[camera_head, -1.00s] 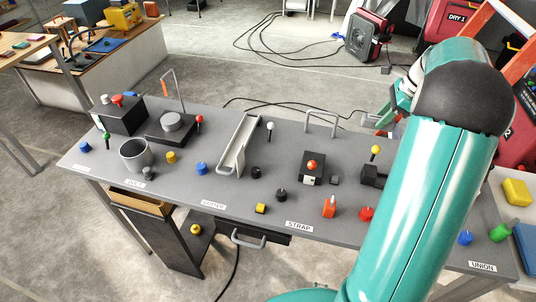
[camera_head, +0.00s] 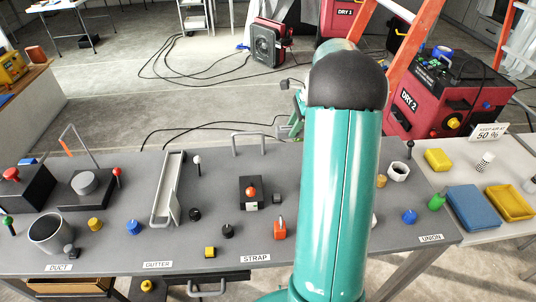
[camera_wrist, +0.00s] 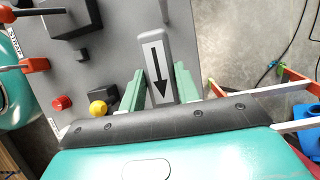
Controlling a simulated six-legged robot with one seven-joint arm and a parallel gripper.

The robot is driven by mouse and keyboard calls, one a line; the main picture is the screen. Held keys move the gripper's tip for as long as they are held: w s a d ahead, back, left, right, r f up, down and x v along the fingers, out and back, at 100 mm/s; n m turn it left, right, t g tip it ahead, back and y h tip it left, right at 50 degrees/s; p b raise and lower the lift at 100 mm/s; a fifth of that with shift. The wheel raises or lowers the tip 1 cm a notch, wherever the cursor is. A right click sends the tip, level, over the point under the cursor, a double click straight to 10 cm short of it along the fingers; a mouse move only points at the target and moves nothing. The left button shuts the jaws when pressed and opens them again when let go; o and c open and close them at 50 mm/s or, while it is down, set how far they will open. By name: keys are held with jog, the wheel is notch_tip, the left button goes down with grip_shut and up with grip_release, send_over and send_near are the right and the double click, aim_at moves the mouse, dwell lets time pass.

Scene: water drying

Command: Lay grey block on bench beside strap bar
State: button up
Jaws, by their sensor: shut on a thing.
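My gripper (camera_wrist: 159,72) is shut on the grey block (camera_wrist: 157,48), which has a black arrow on its face. The block stands between the two green fingers, over the far edge strip of the bench in the wrist view; I cannot tell its height above the bench. The grey bench (camera_head: 330,150) carries a STRAP label (camera_head: 256,258). A bent grey bar (camera_head: 248,133) at the bench's back edge may be the strap bar.
A black box with a red button (camera_head: 252,192), a small dark cube (camera_head: 277,198) and an orange block (camera_head: 279,229) stand near the STRAP label. A yellow ball knob (camera_wrist: 98,108) and red knob (camera_wrist: 62,103) are left of my fingers. Floor lies beyond the bench edge.

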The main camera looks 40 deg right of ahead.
notch_tip(320, 180, down, 9)
dwell(0.4)
jog(key=o, duration=1)
jog(key=shift+f, duration=0.15)
